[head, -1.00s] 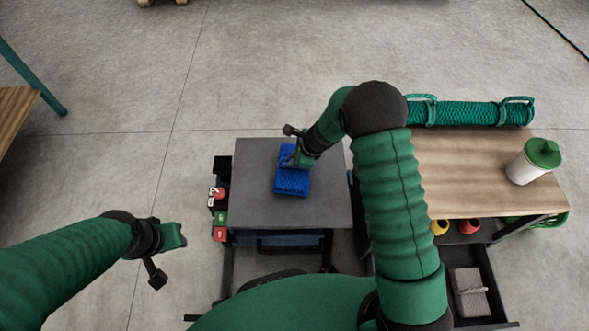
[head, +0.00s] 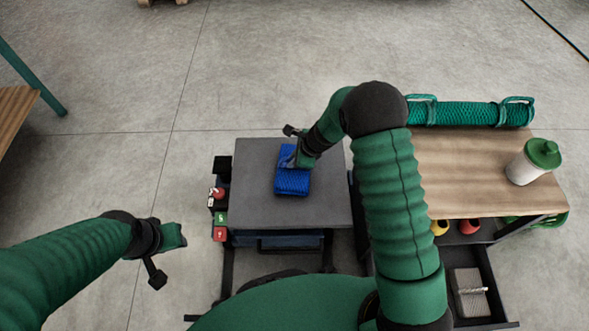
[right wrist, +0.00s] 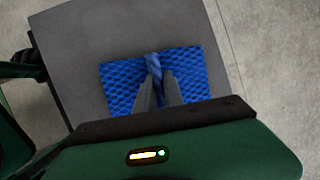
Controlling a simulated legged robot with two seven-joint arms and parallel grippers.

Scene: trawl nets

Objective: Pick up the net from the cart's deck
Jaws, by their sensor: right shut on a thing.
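The blue net (head: 292,182) is a folded bundle on the grey deck of the cart (head: 250,200). In the right wrist view the net (right wrist: 195,70) spreads to both sides of my fingers, with a twisted blue strand across its middle. My right gripper (right wrist: 158,85) is shut on the net at that middle strand. In the head view my right gripper (head: 291,160) reaches down over the net and hides part of it. I cannot tell whether the net touches the deck. My left gripper (head: 170,255) hangs away from the cart at the left, with its fingers apart and nothing between them.
A wooden bench (head: 480,170) on the right bears a rolled green net (head: 465,113) and a white bottle with a green lid (head: 534,162). Below it an open drawer (head: 491,286) holds a grey bundle (head: 469,290). Buttons (head: 219,218) line the cart's left side. Floor is clear behind the cart.

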